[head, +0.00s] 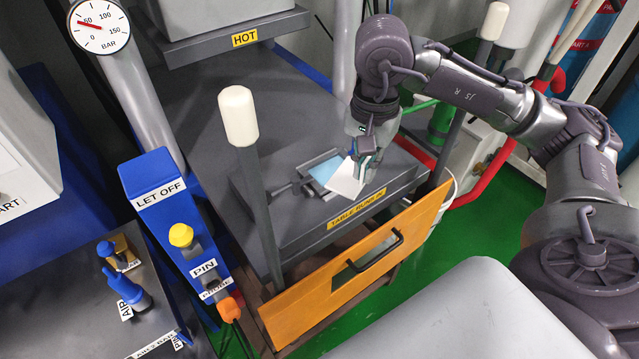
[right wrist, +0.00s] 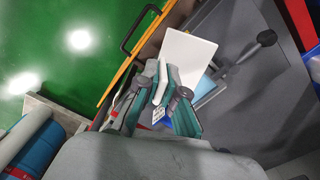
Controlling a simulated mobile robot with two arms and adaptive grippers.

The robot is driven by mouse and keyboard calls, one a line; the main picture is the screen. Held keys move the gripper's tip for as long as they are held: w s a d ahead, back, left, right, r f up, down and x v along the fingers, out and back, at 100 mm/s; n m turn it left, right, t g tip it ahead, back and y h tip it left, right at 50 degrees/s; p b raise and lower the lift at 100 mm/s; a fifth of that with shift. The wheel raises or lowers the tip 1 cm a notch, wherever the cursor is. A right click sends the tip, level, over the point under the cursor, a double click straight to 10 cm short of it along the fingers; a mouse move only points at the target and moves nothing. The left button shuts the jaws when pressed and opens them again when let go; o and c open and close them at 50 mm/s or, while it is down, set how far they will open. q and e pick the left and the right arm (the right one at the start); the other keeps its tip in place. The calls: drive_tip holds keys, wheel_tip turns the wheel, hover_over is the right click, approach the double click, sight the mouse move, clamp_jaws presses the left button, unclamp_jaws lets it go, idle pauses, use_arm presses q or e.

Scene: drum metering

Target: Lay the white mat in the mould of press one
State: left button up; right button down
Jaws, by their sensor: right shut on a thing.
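The white mat (head: 345,181) is a thin square sheet, tilted, with one edge between the fingers of my right gripper (head: 366,168). In the right wrist view the mat (right wrist: 187,56) sticks out past the fingertips (right wrist: 163,84), which are shut on its near edge. The mould (head: 310,185) is a small grey metal frame on the dark press table (head: 270,125). A light blue surface (head: 324,169) shows in it, partly hidden by the mat. The mat overlaps the mould's right side in the head view; I cannot tell whether they touch. My left gripper is out of view.
An orange guard (head: 310,304) with a black handle stands along the table's front edge. A white-knobbed lever (head: 239,117) rises left of the mould. The upper block labelled HOT (head: 244,38) is behind.

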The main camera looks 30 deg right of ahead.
drive_tip(key=d+m+b, duration=0.1)
drive_tip(key=d+m, duration=0.2)
drive_tip(key=m, duration=0.1)
drive_tip(key=p, duration=0.3)
approach(339, 164)
drive_tip(key=shift+m, duration=0.3)
drive_tip(key=s+a, duration=0.1)
drive_tip(key=s+a+f, duration=0.1)
drive_tip(key=s, duration=0.1)
drive_tip(key=shift+s+a+f, duration=0.15)
drive_tip(key=shift+s+a, duration=0.15)
drive_tip(key=shift+a, duration=0.05)
wheel_tip(339, 164, down, 4)
drive_tip(key=shift+r+p, duration=0.1)
drive_tip(key=shift+p, duration=0.3)
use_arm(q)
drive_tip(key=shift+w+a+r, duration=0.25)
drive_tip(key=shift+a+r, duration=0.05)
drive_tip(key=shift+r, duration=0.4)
